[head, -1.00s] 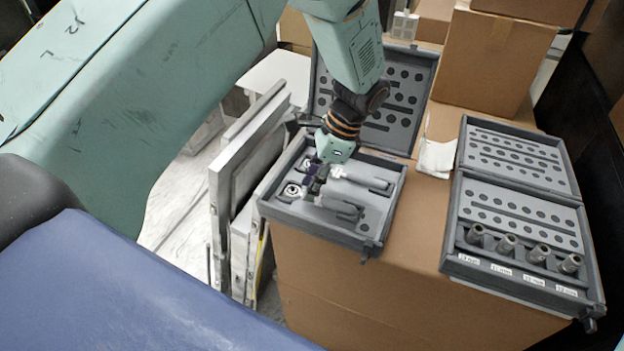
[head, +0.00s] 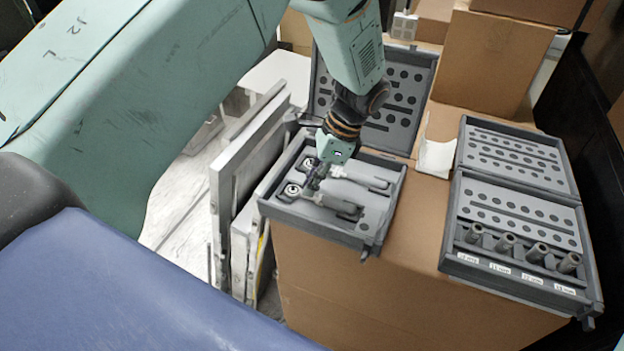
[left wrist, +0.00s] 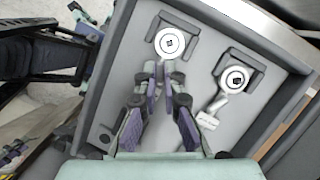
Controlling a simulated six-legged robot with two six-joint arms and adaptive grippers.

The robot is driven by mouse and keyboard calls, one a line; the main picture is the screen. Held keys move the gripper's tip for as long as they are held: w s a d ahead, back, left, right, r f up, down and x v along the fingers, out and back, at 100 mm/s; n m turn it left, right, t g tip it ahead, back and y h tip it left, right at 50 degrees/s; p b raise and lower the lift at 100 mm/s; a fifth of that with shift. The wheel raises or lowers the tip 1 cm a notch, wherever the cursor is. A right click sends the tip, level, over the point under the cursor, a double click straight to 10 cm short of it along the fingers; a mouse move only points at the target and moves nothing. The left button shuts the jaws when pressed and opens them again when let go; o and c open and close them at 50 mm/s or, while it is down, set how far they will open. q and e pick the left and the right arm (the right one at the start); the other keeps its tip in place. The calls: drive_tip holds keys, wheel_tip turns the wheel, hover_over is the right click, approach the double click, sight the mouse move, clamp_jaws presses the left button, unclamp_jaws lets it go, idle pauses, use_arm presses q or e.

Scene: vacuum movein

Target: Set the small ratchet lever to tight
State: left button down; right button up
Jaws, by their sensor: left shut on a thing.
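Two ratchets lie side by side in the grey open case (head: 352,238). The nearer ratchet (head: 292,190) has its round head at the left and its handle running right. The other ratchet (head: 309,165) lies behind it. My left gripper (head: 313,188) reaches down to the nearer ratchet, just beside its head. In the left wrist view its fingers (left wrist: 161,72) are close together below this ratchet's round head (left wrist: 169,43), shut on it; they hide the contact and the small lever. The other ratchet's head (left wrist: 236,80) is clear to the right. My right gripper is not in view.
The case lid (head: 385,100) stands open behind. A second open case (head: 520,215) with several sockets sits at the right. Both rest on a cardboard box (head: 400,300), with white paper (head: 436,157) between them. Flat panels (head: 225,200) lean at the left.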

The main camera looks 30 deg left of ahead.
use_arm(q)
drive_tip(key=shift+r+m+p, duration=0.1)
drive_tip(key=shift+m+p, duration=0.4)
drive_tip(key=shift+p, duration=0.05)
drive_tip(key=shift+s+d+r+m+t+p, duration=0.1)
drive_tip(key=shift+s+m+t+p, duration=0.15)
drive_tip(key=shift+m+p, duration=0.35)
drive_tip(key=shift+s+d+r+m+t+p, duration=0.1)
drive_tip(key=shift+m+t+p, duration=0.15)
drive_tip(key=shift+m+p, duration=0.65)
drive_tip(key=shift+m, duration=0.2)
drive_tip(key=m, duration=0.1)
drive_tip(key=m+t, duration=0.1)
drive_tip(key=shift+s+a+f+m, duration=0.1)
drive_tip(key=shift+f+m, duration=0.1)
drive_tip(key=shift+m, duration=0.1)
drive_tip(key=m, duration=0.1)
drive_tip(key=m+t, duration=0.1)
drive_tip(key=m, duration=0.1)
drive_tip(key=shift+s, duration=0.3)
drive_tip(key=shift+m+t, duration=0.3)
drive_tip(key=shift+m, duration=0.1)
drive_tip(key=shift+w, duration=0.1)
